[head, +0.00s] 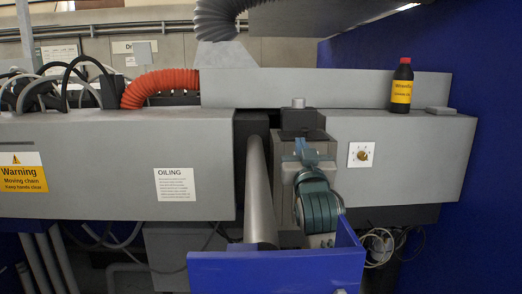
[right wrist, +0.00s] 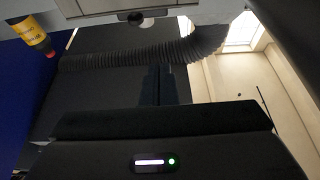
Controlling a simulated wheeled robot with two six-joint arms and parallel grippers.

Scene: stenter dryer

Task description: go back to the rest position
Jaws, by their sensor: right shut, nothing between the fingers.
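My right gripper (head: 306,150) is in the head view, in front of the grey machine housing, just right of the thick grey roller or pipe (head: 259,190). My teal and grey wrist partly hides it. In the right wrist view its dark fingers (right wrist: 158,84) are together with nothing held. My left gripper is not in view. A black bottle with a red cap and yellow label (head: 402,86) stands upright on the grey ledge at the right, apart from my gripper. It also shows in the right wrist view, upside down, at the upper left (right wrist: 33,36).
A dial switch (head: 361,154) is on the housing right of my gripper. A blue panel (head: 275,271) stands low in front. A ribbed grey hose (head: 215,18) hangs above; an orange hose (head: 158,86) is at the left. A blue wall (head: 490,130) closes the right.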

